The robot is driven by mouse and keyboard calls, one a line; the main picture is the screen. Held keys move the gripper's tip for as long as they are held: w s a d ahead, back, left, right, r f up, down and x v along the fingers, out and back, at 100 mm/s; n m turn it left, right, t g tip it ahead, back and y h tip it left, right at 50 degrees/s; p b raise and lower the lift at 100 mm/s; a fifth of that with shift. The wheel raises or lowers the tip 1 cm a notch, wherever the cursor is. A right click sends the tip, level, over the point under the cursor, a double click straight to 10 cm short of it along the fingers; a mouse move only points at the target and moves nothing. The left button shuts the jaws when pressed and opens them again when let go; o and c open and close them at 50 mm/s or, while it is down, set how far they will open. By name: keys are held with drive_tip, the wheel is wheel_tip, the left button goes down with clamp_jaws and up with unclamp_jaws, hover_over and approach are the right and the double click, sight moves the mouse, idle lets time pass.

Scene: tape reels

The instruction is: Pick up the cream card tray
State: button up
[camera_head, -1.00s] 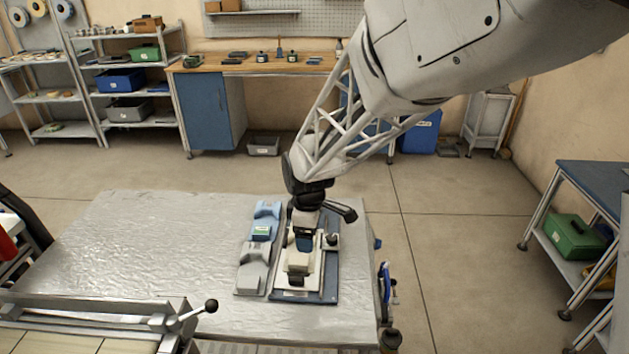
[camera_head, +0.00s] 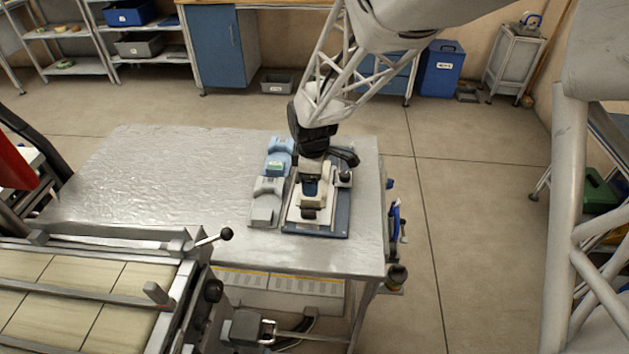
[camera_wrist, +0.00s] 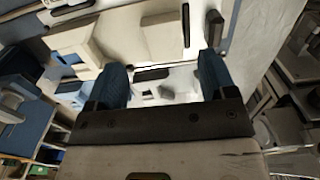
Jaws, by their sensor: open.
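The cream card tray (camera_head: 318,198) appears as a pale blocky piece on a white plate, which lies on a dark blue board (camera_head: 325,229) near the table's right side. My gripper (camera_head: 311,190) points down just above it and hides part of it. In the wrist view my gripper (camera_wrist: 163,80) is open, with blue fingertips set apart. Cream blocky surfaces (camera_wrist: 162,40) show just beyond the fingertips, and a white surface with small dark parts shows between them. I cannot tell whether the fingers touch the tray.
A grey stand (camera_head: 267,202) and a blue stand holding a green-labelled piece (camera_head: 276,167) stand close left of the board. The metal table (camera_head: 165,175) is bare to the left.

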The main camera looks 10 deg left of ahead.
drive_tip(key=shift+f, duration=0.2)
drive_tip(key=f, duration=0.3)
drive_tip(key=shift+s+f, duration=0.15)
drive_tip(key=shift+s, duration=0.1)
drive_tip(key=shift+f, duration=0.85)
drive_tip(key=shift+c, duration=0.3)
drive_tip(key=c, duration=1)
drive_tip(key=shift+r, duration=0.15)
drive_tip(key=shift+c, duration=0.2)
